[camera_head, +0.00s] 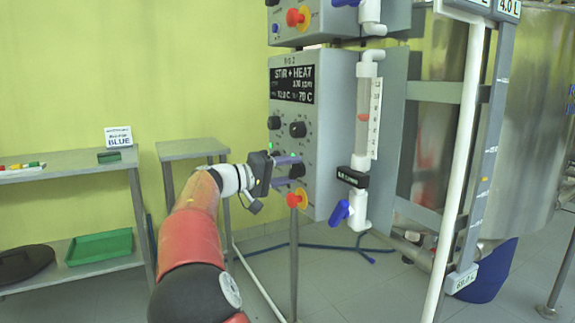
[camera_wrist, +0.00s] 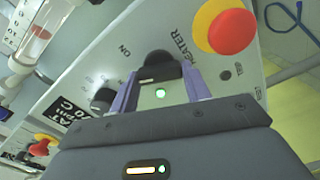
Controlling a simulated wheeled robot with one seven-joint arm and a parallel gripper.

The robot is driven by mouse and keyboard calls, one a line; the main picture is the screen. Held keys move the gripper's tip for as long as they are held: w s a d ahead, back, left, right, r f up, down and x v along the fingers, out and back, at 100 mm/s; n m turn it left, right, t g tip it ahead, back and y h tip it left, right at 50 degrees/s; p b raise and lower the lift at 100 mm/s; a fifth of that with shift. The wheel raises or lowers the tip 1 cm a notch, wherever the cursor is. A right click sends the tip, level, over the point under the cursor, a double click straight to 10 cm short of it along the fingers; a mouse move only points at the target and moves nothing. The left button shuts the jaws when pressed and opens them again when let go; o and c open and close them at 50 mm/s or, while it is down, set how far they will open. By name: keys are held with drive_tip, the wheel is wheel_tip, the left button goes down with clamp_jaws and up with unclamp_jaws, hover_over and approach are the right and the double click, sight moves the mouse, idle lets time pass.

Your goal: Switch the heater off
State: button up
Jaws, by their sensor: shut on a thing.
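The heater knob (camera_wrist: 160,66) is a black dial on the grey STIR + HEAT control box (camera_head: 335,130). In the wrist view the word HEATER stands beside it and ON is printed to its left. A green lamp (camera_wrist: 160,93) is lit close to the knob, between my fingers. My gripper (camera_head: 290,168) is at the lower front of the box, its purple fingers on either side of the knob. It is shut on the heater knob, which the fingers partly cover.
A red emergency button on a yellow collar (camera_head: 295,199) sits just below my gripper. Other black knobs (camera_head: 298,129) are above it. A flow tube with a blue valve (camera_head: 340,212) stands right of the box.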

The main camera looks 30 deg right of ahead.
drive_tip(key=shift+n+p, duration=1.35)
drive_tip(key=shift+n, duration=0.85)
drive_tip(key=shift+f, duration=0.1)
drive_tip(key=o, duration=1)
drive_tip(key=shift+a, duration=0.1)
drive_tip(key=a, duration=0.7)
drive_tip(key=shift+a+b, duration=0.3)
drive_tip(key=shift+s, duration=0.1)
